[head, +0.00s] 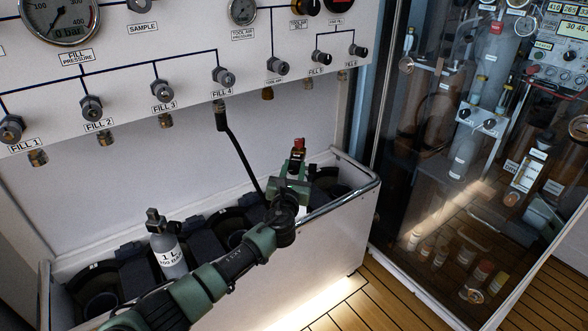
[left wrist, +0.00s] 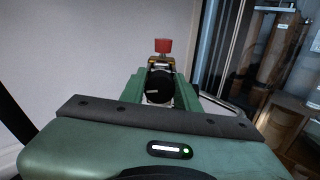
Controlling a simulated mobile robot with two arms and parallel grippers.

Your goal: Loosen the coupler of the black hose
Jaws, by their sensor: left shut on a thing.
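The black hose (head: 238,150) hangs from the outlet under FILL 4 and runs down to the right, its lower end going behind my left arm. My left gripper (head: 298,163) is above the right part of the trough. In the left wrist view its green fingers (left wrist: 160,88) are shut on a round black knob (left wrist: 159,86), which seems to be part of the hose's coupler. A red cap (left wrist: 163,46) on a brass fitting stands just beyond the knob; the red cap also shows in the head view (head: 299,143). The joint between hose and coupler is hidden. My right gripper is not in view.
A grey 1 L cylinder (head: 167,246) stands in the trough, among black round holders. The trough's metal rail (head: 345,200) runs close to the right of my gripper. The fill panel (head: 190,50) is above and behind. A glass cabinet (head: 440,170) stands at right.

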